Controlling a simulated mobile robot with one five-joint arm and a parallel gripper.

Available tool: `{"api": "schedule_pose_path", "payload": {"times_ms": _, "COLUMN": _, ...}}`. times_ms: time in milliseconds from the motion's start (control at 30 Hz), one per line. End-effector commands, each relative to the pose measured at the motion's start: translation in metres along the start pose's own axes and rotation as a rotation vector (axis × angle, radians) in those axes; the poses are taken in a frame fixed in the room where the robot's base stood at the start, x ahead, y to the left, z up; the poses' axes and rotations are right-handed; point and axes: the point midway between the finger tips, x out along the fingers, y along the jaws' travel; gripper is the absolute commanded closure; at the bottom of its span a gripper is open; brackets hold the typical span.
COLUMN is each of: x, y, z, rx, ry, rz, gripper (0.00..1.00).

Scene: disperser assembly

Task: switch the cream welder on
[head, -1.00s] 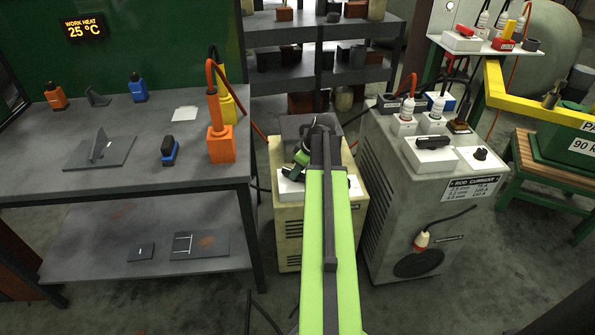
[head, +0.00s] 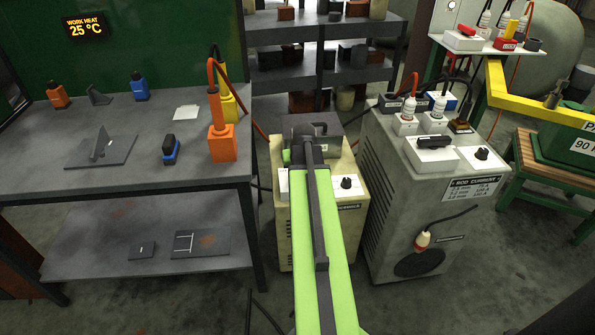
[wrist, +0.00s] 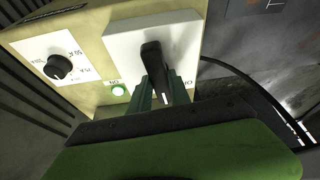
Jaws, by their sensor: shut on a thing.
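The cream welder (head: 284,228) stands on the floor between the workbench and the grey welder. In the wrist view its cream face (wrist: 85,30) carries a white plate with a black switch lever (wrist: 152,58). The lever points down toward my gripper. My gripper (wrist: 163,94) has its green fingers shut on the lever's near end. A round lamp (wrist: 118,90) beside the plate glows pale green under small lettering. A black dial (wrist: 58,66) sits on another white plate. The dial also shows in the head view (head: 346,182). My arm hides the lever and fingertips there.
The grey welder (head: 420,200) stands close on the right, with a black switch and dial on top. The workbench (head: 60,170) on the left holds orange and blue tools. A dark cable (wrist: 240,75) curves beside the cream welder.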

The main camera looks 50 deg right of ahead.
Motion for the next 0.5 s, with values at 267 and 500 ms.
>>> {"api": "schedule_pose_path", "payload": {"times_ms": 267, "x": -0.0001, "y": 0.0008, "z": 0.0024, "rx": 0.079, "ry": -0.007, "rz": 0.036, "gripper": 1.0}}
{"api": "schedule_pose_path", "payload": {"times_ms": 500, "x": -0.0001, "y": 0.0008, "z": 0.0027, "rx": 0.098, "ry": -0.008, "rz": 0.043, "gripper": 1.0}}
